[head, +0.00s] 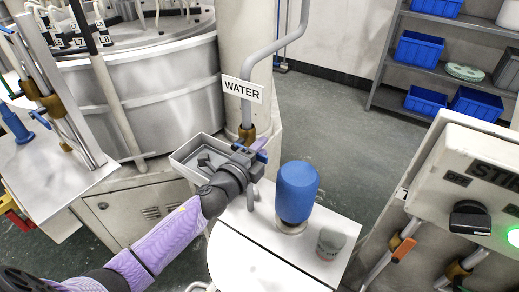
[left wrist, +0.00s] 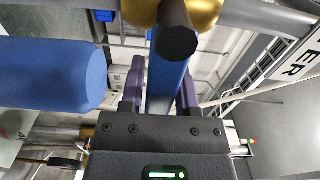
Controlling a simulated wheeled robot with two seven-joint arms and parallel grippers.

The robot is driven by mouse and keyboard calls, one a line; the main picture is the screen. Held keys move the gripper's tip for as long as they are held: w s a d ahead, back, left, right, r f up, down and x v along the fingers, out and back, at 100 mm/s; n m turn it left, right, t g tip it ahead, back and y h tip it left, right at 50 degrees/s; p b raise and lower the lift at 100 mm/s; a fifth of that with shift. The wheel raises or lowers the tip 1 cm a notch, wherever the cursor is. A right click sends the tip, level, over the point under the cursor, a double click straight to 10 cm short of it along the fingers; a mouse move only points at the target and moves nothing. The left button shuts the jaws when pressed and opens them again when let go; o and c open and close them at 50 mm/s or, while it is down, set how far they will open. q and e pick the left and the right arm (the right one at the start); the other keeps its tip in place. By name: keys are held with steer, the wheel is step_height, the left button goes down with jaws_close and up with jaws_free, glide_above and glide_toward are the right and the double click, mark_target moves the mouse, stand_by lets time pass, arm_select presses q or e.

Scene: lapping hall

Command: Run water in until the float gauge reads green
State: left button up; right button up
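The grey water pipe (head: 262,55) comes down past a white WATER sign (head: 241,88) to a brass valve (head: 247,134). The brass valve also shows at the top of the left wrist view (left wrist: 210,12). Its blue lever (left wrist: 165,85) lies between the purple fingers of my left gripper (left wrist: 160,95), which look closed on its sides. In the head view my left gripper (head: 253,160) is at the valve and hides most of the lever. I cannot make out a float gauge reading. My right gripper is not in view.
A blue rounded cylinder (head: 297,190) stands on a white top (head: 262,262) right of my gripper, beside a small grey-lidded jar (head: 331,241). A grey tray (head: 183,160) sits left. A control panel with a black knob (head: 470,218) and lit green lamp (head: 513,236) is right.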

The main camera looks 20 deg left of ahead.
arm_select(q)
jaws_close()
stand_by(1.1)
